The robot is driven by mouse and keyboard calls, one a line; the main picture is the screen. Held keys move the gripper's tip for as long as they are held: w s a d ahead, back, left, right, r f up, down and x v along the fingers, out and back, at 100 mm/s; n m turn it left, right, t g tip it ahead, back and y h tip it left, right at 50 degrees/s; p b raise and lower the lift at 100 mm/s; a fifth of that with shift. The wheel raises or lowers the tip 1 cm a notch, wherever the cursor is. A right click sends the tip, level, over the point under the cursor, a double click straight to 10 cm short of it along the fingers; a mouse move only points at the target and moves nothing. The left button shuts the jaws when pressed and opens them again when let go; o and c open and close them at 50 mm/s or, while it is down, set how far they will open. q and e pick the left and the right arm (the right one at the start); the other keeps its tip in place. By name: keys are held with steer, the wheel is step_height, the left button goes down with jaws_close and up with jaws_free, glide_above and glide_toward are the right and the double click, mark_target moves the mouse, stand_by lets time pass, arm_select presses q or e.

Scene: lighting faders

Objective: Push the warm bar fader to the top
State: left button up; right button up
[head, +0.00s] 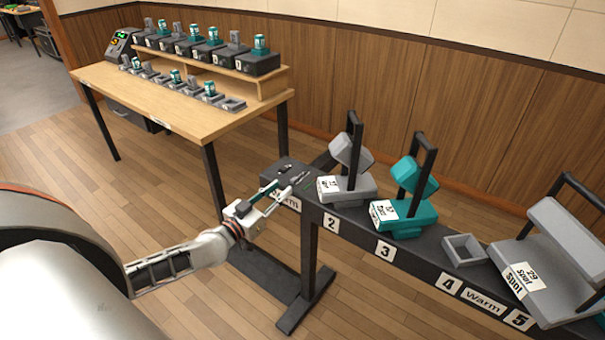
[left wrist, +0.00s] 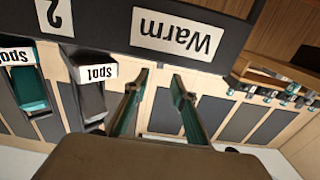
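A dark bar (head: 440,238) on a stand carries a Warm label (head: 286,200) at its left end and another Warm label (head: 484,302) between 4 and 5. On the bar's left end lie a small dark piece and a small grey piece (head: 299,178); I cannot tell whether either is the warm fader. My left gripper (head: 279,192) is at the bar's left end, close to the first Warm label. Its fingers are apart with nothing between them. In the left wrist view the open fingers (left wrist: 160,80) point toward the upside-down Warm label (left wrist: 176,34). My right gripper is not in view.
A grey lamp (head: 351,152), a teal lamp (head: 414,177) and a large grey lamp (head: 560,240) stand along the bar. An empty grey tray (head: 464,261) sits by 4. A wooden table (head: 185,118) with several small lamps stands behind. The floor between is clear.

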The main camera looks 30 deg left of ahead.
mark_target(291, 182)
arm_select(q)
steer(key=w, duration=0.2)
steer(key=w+b, duration=0.1)
steer(key=w, duration=0.3)
steer(key=shift+d+f, duration=0.25)
steer(key=shift+d, duration=0.05)
steer(key=shift+w+r+b, duration=0.15)
steer(key=shift+w+b, duration=0.25)
steer(key=shift+w, duration=0.35)
jaws_close()
